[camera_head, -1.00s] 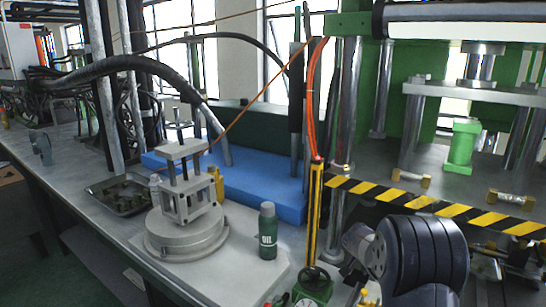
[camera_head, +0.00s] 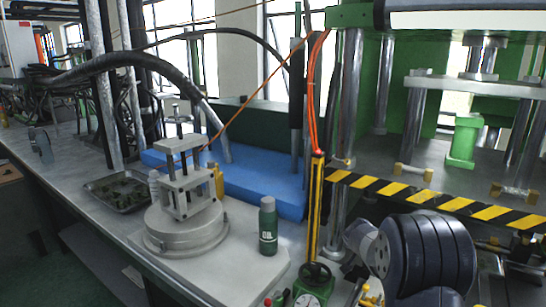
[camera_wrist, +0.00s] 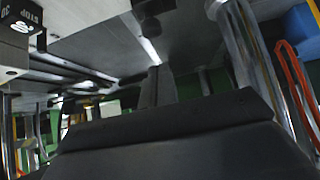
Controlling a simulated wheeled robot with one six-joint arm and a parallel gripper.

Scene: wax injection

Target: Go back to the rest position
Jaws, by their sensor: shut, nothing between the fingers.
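My gripper (camera_wrist: 155,84) shows in the wrist view as a dark narrow shape rising from a wide dark body at the bottom. Its fingers are together with nothing between them. It is below a grey metal plate (camera_wrist: 95,25), with an upright metal column (camera_wrist: 250,75) to its right. In the head view my arm's dark ribbed links fill the lower right, in front of the press, and the fingers cannot be made out there.
A yellow-black striped bar (camera_head: 430,200) crosses behind my arm. A yellow post (camera_head: 314,210) stands left of it. An oil bottle (camera_head: 268,228), a clamp fixture (camera_head: 187,190), a blue block (camera_head: 250,185) and a tray (camera_head: 122,190) occupy the bench. A green part (camera_head: 464,142) stands on the press.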

